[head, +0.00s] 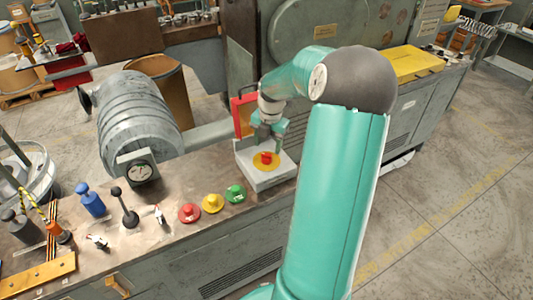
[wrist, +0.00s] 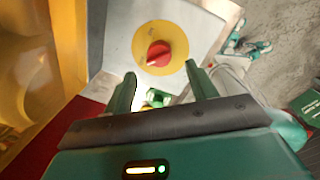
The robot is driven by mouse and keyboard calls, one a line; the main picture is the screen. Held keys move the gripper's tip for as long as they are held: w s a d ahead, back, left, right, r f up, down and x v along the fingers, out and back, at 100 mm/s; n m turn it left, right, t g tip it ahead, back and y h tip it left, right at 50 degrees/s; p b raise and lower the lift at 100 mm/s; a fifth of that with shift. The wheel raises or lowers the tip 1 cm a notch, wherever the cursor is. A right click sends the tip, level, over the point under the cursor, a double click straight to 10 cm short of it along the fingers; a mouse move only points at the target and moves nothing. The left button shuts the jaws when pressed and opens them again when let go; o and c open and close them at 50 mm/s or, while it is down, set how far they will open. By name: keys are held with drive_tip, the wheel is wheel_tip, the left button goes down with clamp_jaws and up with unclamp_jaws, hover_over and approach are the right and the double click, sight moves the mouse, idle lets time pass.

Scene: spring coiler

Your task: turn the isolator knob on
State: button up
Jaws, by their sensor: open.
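The isolator knob (head: 266,158) is red and sits on a round yellow plate (head: 277,164) on top of a grey box (head: 270,179) on the bench. In the wrist view the knob (wrist: 160,53) is at the upper middle, with a pale mark at its lower left side. My gripper (head: 268,138) is above the box, close to the knob in the head view. In the wrist view my gripper (wrist: 160,82) is open and empty, its two green fingers apart. The knob shows beyond the fingertips, not between them. The exact gap to it cannot be told.
A red-edged yellow panel (head: 244,114) stands upright at the back of the box, close to my gripper. Red (head: 189,213), yellow (head: 212,203) and green (head: 235,194) buttons and a black-knobbed lever (head: 126,210) are to the left. A grey drum (head: 140,112) is behind.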

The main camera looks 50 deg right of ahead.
sight(267, 154)
drive_tip(key=f, duration=0.5)
drive_tip(key=shift+w+f, duration=0.2)
drive_tip(key=c, duration=1)
